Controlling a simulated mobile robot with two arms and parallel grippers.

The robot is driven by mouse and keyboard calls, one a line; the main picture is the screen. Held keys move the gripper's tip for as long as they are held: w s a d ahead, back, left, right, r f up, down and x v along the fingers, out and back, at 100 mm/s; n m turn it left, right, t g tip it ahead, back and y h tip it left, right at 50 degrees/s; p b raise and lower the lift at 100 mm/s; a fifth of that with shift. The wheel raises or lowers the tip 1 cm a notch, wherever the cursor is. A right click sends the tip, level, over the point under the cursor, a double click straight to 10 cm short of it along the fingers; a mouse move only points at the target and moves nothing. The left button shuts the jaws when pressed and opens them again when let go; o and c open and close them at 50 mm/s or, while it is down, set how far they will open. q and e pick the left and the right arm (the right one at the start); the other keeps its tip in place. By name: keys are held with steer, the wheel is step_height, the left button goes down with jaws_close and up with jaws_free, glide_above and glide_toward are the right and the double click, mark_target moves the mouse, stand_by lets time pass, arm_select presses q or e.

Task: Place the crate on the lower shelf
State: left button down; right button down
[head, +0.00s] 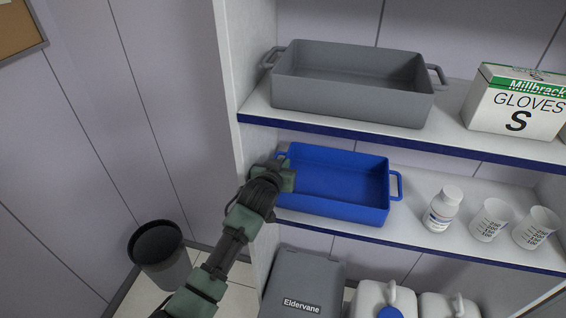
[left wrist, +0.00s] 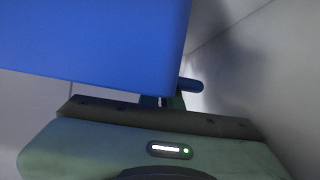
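A blue crate (head: 345,212) with side handles sits on the lower shelf (head: 405,232), its right handle free. The crate fills the upper left of the left wrist view (left wrist: 90,40), with a bit of a blue handle beside it. My left gripper (head: 284,176) is at the crate's left end, over the place of its left handle. The gripper and the crate hide its fingertips, so I cannot tell whether they are closed on the handle. My right gripper is not in view.
A grey crate (head: 350,95) and a glove box (head: 515,102) stand on the upper shelf (head: 455,140). A white bottle (head: 442,210) and two beakers (head: 490,220) stand right of the blue crate. A grey bin (head: 305,285) and white canisters (head: 385,300) are below. A dark bucket (head: 163,262) stands on the floor at left.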

arm_select(q)
steer(key=c, duration=1.6)
jaws_free()
steer(key=shift+f, duration=0.1)
steer(key=shift+r, duration=0.2)
steer(key=shift+s, duration=0.25)
steer(key=b+v, duration=0.1)
steer(key=v, duration=1)
steer(key=shift+s+r+b, duration=0.1)
steer(key=shift+s+b, duration=0.2)
steer(key=shift+b, duration=0.05)
